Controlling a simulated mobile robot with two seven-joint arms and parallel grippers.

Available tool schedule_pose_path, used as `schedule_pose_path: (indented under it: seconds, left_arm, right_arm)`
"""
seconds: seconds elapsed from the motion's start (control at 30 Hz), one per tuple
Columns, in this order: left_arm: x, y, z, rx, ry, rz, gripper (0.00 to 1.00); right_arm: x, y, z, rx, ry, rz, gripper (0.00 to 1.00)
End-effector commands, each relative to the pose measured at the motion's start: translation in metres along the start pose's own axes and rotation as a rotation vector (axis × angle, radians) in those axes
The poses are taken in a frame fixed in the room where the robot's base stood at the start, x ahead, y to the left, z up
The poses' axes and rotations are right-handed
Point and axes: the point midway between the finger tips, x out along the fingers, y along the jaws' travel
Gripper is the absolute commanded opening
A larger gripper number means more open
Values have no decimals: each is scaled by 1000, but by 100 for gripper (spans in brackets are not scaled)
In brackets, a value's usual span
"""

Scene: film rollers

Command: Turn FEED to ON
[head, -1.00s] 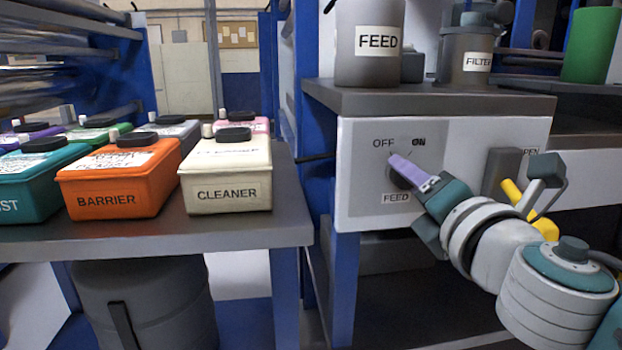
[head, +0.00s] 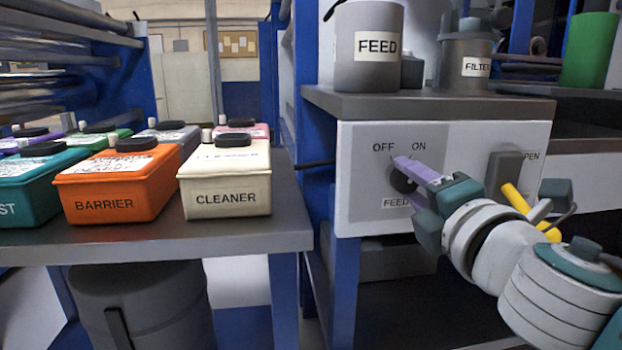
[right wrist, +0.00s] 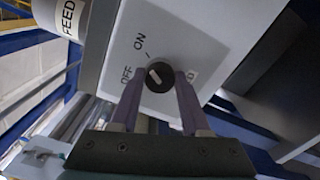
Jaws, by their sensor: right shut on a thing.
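The FEED knob (head: 401,181) is a round black dial on a grey plate (head: 359,207) of the white panel, with OFF at its upper left, ON at its upper right and FEED below. In the right wrist view the knob (right wrist: 155,77) bears a short white mark, slanting roughly toward the OFF side; its exact setting is hard to read. My right gripper (head: 411,169) is at the panel, its purple fingers shut on the knob from both sides, as the right wrist view shows (right wrist: 158,84). The fingers hide part of the knob in the head view. My left gripper is out of view.
A dark switch block (head: 503,172) marked OPEN, partly hidden, and a yellow handle (head: 517,202) sit right of the knob, close to my wrist. A FEED canister (head: 368,70) stands on the shelf above. Labelled containers such as CLEANER (head: 226,184) fill the left table.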

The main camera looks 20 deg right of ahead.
Motion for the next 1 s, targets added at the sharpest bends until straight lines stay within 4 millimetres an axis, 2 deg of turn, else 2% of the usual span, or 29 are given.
schedule_pose_path:
  seconds: [0.13,0.17,0.4,0.63,0.77,1.0]
  left_arm:
    - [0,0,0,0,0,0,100]
    - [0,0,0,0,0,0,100]
    - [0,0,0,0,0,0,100]
    - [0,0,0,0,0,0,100]
    - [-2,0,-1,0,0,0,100]
    - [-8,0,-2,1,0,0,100]
  right_arm:
    - [0,0,0,4,0,0,0]
    - [0,0,0,4,0,0,50]
    - [0,0,0,2,0,0,76]
    - [0,0,0,0,0,0,76]
    - [-8,0,0,0,1,-2,76]
    - [-49,0,0,2,2,-5,76]
